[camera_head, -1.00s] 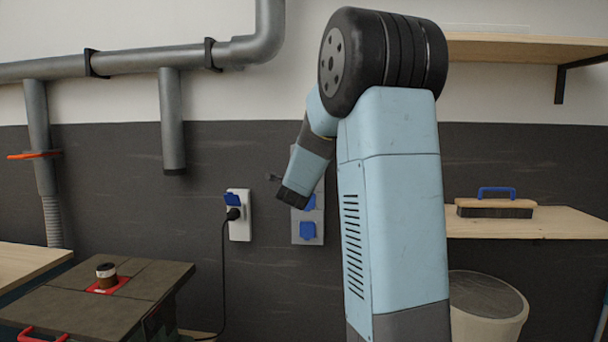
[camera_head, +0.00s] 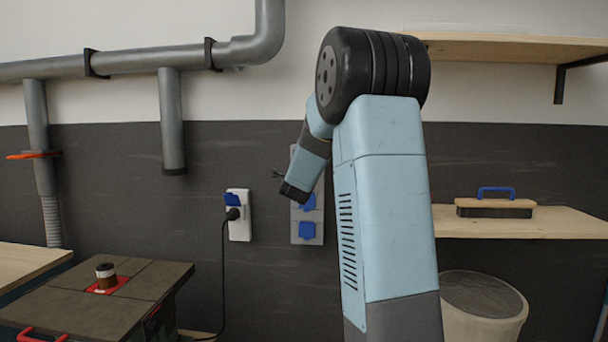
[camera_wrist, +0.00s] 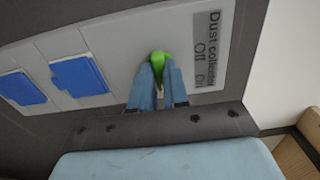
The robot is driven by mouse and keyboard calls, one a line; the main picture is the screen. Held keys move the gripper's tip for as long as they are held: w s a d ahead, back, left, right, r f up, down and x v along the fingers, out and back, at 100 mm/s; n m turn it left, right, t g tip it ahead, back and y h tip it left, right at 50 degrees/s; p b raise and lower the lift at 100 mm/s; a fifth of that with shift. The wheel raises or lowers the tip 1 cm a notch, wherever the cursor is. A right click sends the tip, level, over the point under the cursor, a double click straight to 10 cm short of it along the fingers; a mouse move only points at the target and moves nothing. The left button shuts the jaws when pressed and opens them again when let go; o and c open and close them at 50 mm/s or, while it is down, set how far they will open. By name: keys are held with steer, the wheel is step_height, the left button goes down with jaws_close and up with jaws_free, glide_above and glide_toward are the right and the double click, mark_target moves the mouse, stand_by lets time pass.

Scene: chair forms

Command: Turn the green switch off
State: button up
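The green switch (camera_wrist: 158,60) sits on a light grey wall panel (camera_wrist: 120,33), beside a label (camera_wrist: 207,50) reading "Dust collector", "Off" and "On". In the wrist view, the two blue fingers of my gripper (camera_wrist: 158,72) lie on either side of the switch. They look closed on it, with green filling the narrow gap between them. In the head view, the panel (camera_head: 296,232) is partly behind my arm, and the switch itself is hidden there.
Blue socket covers (camera_wrist: 79,76) are on the same panel. A white outlet (camera_head: 239,228) with a black plug and cable is to its left. A worktable (camera_head: 130,290) stands at lower left. A shelf with a brush (camera_head: 495,206) and a bin (camera_head: 483,310) are at right.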

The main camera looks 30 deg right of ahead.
steer(key=shift+f, duration=0.1)
jaws_close()
steer(key=shift+a, duration=0.1)
steer(key=shift+n, duration=8.9)
steer(key=o, duration=0.6)
jaws_free()
steer(key=shift+c, duration=0.2)
